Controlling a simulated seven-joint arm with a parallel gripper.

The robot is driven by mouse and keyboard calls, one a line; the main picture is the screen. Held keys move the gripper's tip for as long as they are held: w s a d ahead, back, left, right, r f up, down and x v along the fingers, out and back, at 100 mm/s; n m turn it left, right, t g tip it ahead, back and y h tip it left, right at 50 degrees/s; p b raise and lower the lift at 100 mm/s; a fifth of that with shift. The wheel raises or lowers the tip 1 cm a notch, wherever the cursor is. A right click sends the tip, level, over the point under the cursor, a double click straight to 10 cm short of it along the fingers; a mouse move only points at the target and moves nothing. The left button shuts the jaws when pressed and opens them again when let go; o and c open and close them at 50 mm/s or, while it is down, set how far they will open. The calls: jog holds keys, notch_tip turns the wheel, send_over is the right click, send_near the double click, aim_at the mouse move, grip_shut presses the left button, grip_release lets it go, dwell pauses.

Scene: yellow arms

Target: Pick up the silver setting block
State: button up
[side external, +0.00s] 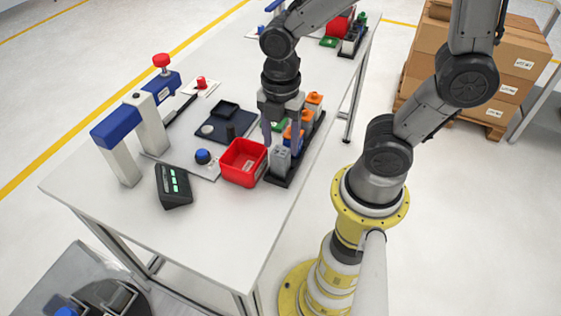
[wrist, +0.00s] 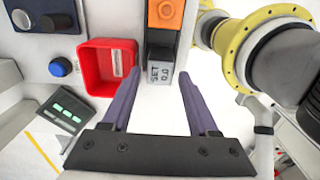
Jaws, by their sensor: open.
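The silver setting block (wrist: 160,75) is a small grey block with a label reading "SET 0.0". It stands upright at the near end of a dark rack, and in the side view the block (side external: 279,161) is next to the red bin. My gripper (side external: 282,146) is open above the rack's near end, pointing down. In the wrist view the gripper's (wrist: 157,76) purple-grey fingers are spread, with the block showing between and beyond their tips. I cannot tell the exact height gap. Nothing is held.
A red bin (side external: 229,164) stands just left of the block, close to my left finger in the wrist view. Orange-topped blocks (side external: 314,98) fill the rack behind. A blue button (side external: 203,156) and a dark display box (side external: 174,187) are further left. The table's front area is clear.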

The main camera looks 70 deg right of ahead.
aim_at(280, 151)
jog(key=shift+a+f, duration=0.1)
jog(key=shift+f, duration=2.5)
grip_shut()
